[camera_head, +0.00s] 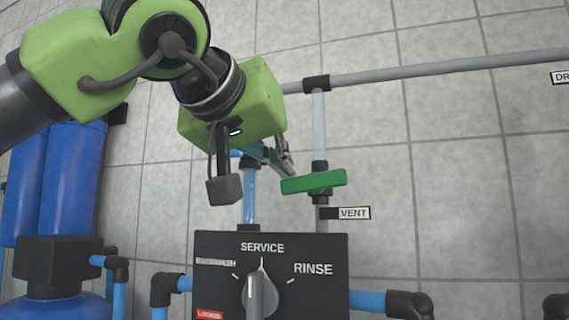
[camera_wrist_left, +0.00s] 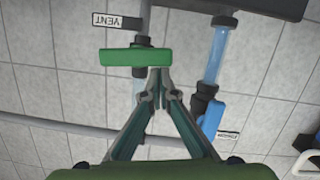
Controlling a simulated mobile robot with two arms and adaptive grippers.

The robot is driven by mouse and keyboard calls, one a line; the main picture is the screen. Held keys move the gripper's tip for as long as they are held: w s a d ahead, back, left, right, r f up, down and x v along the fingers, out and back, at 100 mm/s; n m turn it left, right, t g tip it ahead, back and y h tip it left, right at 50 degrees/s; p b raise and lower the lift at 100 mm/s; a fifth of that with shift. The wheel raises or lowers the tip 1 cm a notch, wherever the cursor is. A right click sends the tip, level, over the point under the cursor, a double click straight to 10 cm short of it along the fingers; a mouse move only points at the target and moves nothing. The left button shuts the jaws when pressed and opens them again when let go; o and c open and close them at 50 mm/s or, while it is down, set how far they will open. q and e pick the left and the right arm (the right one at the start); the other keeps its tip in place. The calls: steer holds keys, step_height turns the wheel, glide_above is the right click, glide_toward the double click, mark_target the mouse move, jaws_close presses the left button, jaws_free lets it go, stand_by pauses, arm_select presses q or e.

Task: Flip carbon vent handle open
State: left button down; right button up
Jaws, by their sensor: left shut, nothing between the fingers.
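The green vent handle (camera_head: 314,182) sits crosswise on a vertical grey and clear pipe, beside a label reading VENT (camera_head: 354,213). In the left wrist view, which is upside down, the handle (camera_wrist_left: 137,56) lies across the pipe just beyond my fingertips. My left gripper (camera_head: 289,172) is shut and empty, its fingertips close to the handle's left end in the head view. In the left wrist view the fingertips (camera_wrist_left: 160,72) meet near the handle's right end; I cannot tell whether they touch it. My right gripper is not in view.
A dark control box (camera_head: 330,260) with a dial (camera_head: 260,292) marked SERVICE and RINSE stands below the handle. A grey pipe (camera_head: 430,70) runs along the wall above. Blue tanks (camera_head: 70,180) stand at the left. A blue valve (camera_wrist_left: 212,118) is near the fingers.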

mark_target(284, 192)
arm_select(q)
steer(key=f+n+b, duration=0.1)
steer(key=f+n+h+b, duration=0.1)
steer(key=n, duration=0.1)
steer(key=shift+w+a+f+b, duration=0.1)
steer(key=shift+w+a+b, duration=0.05)
steer(key=shift+a+b, duration=0.2)
steer(key=n+b, duration=0.1)
steer(key=f+n+h+b, duration=0.1)
steer(key=n+b, duration=0.1)
steer(key=shift+f, duration=0.3)
steer(key=n+b, duration=0.1)
steer(key=f+n+h+b, duration=0.1)
steer(key=n+b, duration=0.2)
steer(key=n, duration=0.1)
steer(key=shift+d+f+t+h+b, duration=0.25)
steer(key=shift+f+t+h+b, duration=0.05)
steer(key=shift+f+h+b, duration=0.1)
steer(key=shift+s+d+f+n+b, duration=0.15)
steer(key=shift+s+d+n+b, duration=0.1)
steer(key=shift+n+b, duration=0.45)
steer(key=shift+d+f, duration=0.1)
steer(key=shift+d, duration=0.05)
